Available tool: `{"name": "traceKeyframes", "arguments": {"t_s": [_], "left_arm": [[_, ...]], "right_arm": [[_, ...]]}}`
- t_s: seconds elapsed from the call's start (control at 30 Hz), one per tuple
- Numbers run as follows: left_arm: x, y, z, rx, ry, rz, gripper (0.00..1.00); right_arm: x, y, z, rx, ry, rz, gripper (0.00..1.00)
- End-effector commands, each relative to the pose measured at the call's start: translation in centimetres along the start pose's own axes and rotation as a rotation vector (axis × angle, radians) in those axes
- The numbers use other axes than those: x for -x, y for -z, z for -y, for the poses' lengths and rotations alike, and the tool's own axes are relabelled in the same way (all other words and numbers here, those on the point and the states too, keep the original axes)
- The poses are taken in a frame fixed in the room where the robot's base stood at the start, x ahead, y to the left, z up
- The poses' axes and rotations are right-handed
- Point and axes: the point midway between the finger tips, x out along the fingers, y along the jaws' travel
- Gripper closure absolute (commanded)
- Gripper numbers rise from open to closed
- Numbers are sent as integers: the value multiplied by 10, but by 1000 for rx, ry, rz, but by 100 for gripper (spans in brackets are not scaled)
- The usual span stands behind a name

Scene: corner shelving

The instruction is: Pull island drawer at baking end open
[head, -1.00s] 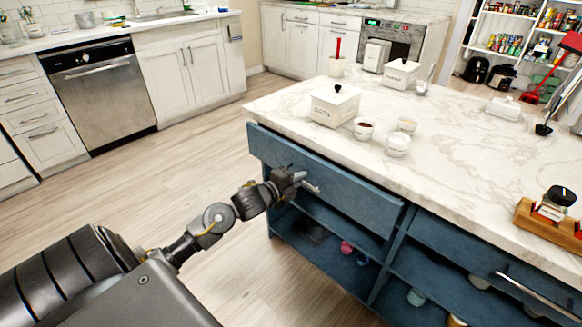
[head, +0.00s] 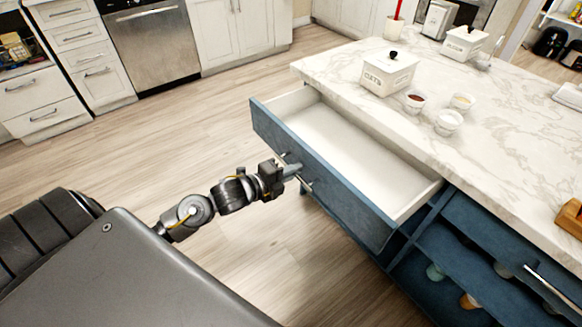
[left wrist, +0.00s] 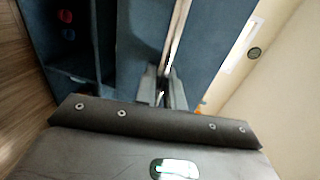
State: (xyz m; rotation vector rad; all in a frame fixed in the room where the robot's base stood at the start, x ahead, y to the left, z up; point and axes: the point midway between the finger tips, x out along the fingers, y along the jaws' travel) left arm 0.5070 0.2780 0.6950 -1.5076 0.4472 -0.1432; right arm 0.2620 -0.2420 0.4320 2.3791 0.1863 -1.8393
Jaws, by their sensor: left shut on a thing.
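The blue island drawer (head: 325,183) stands pulled out from under the marble top in the head view. Its white inside (head: 350,145) shows and looks empty. My left gripper (head: 296,174) is shut on the metal drawer handle (head: 306,184) at the middle of the drawer front. In the left wrist view the gripper fingers (left wrist: 162,92) close around the bar handle (left wrist: 177,38), with the blue front (left wrist: 207,45) behind. My right gripper is not in view.
The marble island top (head: 470,115) carries an oats canister (head: 388,75) and small bowls (head: 448,122) near the drawer's back edge. A second blue drawer (head: 500,240) with a long handle sits to the right. The wooden floor (head: 150,145) left of the drawer is clear.

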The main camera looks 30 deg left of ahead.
Motion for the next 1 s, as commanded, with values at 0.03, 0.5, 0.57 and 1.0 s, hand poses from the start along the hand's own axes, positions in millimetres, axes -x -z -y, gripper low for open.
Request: {"name": "traceKeyframes", "arguments": {"t_s": [0.03,0.5,0.57,1.0], "left_arm": [[0,1,0,-1,-1,-2,100],[1,0,0,0,-1,1,75],[1,0,0,0,0,1,75],[62,0,-2,-2,-6,0,75]], "right_arm": [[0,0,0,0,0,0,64],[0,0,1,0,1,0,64],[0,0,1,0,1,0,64],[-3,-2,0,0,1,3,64]]}}
